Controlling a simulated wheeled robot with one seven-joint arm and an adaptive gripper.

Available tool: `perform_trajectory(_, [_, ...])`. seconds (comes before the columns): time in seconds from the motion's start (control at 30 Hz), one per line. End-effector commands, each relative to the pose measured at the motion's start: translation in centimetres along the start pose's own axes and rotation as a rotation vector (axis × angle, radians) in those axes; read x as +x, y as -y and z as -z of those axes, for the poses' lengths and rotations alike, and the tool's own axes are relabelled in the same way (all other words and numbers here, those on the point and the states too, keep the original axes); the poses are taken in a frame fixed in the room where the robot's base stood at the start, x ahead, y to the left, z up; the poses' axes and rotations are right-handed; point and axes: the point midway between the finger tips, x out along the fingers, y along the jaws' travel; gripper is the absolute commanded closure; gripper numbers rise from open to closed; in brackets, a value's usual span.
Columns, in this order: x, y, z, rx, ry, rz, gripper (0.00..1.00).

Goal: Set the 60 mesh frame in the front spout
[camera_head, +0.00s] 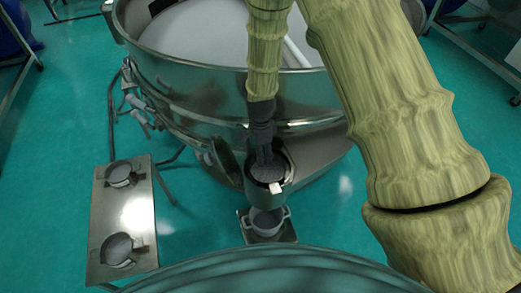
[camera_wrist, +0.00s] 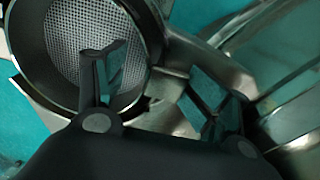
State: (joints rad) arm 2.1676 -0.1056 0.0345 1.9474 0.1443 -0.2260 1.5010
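The round mesh frame (camera_wrist: 75,45), with a grey woven mesh and metal rim, shows at the upper left of the wrist view. In the head view a frame (camera_head: 267,173) sits at the mouth of the front spout (camera_head: 262,197) on the sieve; its mesh number cannot be read. A small pale tab (camera_head: 275,188) shows at its front edge. My gripper (camera_head: 264,157) is right at the frame, pointing down. In the wrist view my gripper (camera_wrist: 160,85) has its fingers apart, the left one over the mesh and the right one beyond the rim, with metal between them.
The large steel sieve (camera_head: 185,98) fills the upper middle. A two-handled pot (camera_head: 267,220) stands below the spout on a small stand (camera_head: 287,238). A steel table (camera_head: 138,210) at left carries two round vessels (camera_head: 119,174) with handles. Green floor is clear around them.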

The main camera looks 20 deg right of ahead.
Motion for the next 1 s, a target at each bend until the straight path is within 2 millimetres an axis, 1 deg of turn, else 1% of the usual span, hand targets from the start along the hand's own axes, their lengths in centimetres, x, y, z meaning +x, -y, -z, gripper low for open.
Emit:
perform_trajectory(0.33, [-0.3,0.2,0.0,0.001,0.0,0.004,0.31])
perform_trajectory(0.47, [-1.0,0.2,0.1,0.0,0.0,0.005,0.31])
perform_trajectory(0.67, [-3.6,0.2,0.0,0.001,0.0,0.006,0.31])
perform_trajectory(1.0, [-8.9,0.2,0.0,0.001,0.0,0.005,0.31])
